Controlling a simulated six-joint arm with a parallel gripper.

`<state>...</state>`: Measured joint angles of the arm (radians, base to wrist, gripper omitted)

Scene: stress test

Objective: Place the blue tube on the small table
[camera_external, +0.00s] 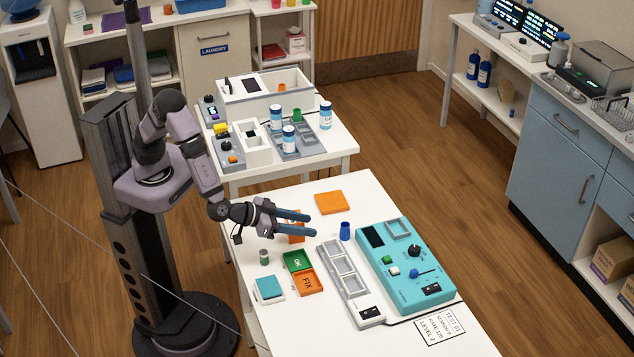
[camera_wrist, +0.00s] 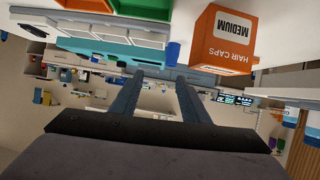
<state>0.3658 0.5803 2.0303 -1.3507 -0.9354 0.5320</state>
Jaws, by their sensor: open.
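A small blue tube (camera_external: 345,231) stands upright on the white front table (camera_external: 390,345), left of the teal device. A blue shape, probably this tube, shows in the wrist view (camera_wrist: 173,55). My gripper (camera_external: 311,225) is open and empty, held sideways with its blue fingers pointing right toward the tube, with a gap between. Both fingers (camera_wrist: 160,78) also show in the wrist view with nothing between them. A smaller white table (camera_external: 346,140) stands behind the front table; I cannot tell for sure which table is the small one.
An orange hair-caps box (camera_wrist: 225,40) is close beside my fingers. Green (camera_external: 297,261) and orange (camera_external: 307,283) trays lie nearer. The rear table holds several white bottles (camera_external: 326,115) and white boxes.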

